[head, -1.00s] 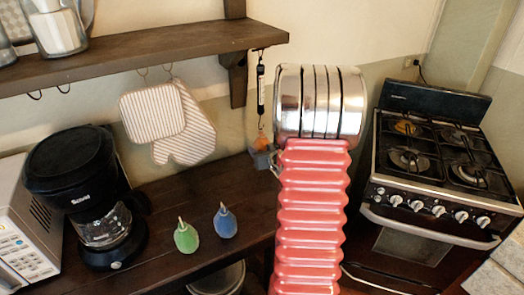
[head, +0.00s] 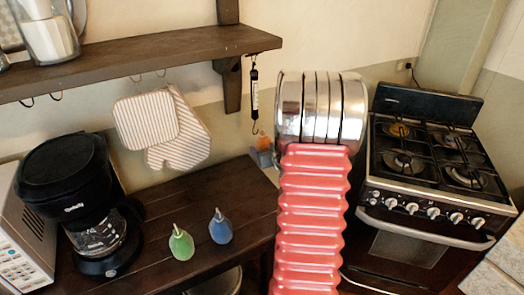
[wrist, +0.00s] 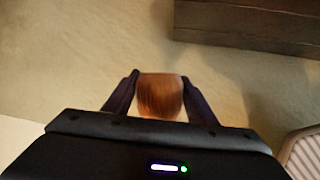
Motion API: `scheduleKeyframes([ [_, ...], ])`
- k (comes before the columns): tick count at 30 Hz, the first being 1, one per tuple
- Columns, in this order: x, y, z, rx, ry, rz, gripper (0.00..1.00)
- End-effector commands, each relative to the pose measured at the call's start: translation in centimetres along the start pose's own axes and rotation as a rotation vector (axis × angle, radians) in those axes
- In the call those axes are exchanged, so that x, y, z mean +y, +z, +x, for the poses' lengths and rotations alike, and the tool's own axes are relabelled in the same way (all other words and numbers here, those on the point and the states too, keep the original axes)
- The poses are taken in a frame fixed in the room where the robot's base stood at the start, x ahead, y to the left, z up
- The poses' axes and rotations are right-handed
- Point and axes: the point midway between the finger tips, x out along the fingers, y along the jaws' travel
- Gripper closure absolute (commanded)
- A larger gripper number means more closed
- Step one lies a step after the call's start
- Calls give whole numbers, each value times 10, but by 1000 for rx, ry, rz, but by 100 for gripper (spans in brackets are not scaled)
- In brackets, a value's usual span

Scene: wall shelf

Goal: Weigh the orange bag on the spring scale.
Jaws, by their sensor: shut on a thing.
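The orange bag (head: 263,141) is held in my gripper (head: 264,156), just left of my red arm in the head view. In the wrist view the bag (wrist: 160,97) sits between the two dark fingers, which are shut on it. The spring scale (head: 254,94) hangs upright from a hook under the shelf's right end. Its lower hook (head: 255,130) is very close to the top of the bag, slightly left of it in the picture. I cannot tell whether they touch. The scale does not show clearly in the wrist view.
A green bag (head: 181,244) and a blue bag (head: 220,228) stand on the dark counter (head: 150,262). A coffee maker (head: 75,200) stands left of them. Mitts (head: 165,130) hang under the wooden shelf (head: 140,58). A stove (head: 430,190) is on the right.

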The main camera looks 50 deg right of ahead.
Motion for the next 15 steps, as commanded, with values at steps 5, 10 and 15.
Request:
scheduleKeyframes([
  [5,6,-1,1,2,-1,-2,86],
  [10,12,-2,2,2,-1,-2,86],
  [15,18,-2,2,2,-2,-3,86],
])
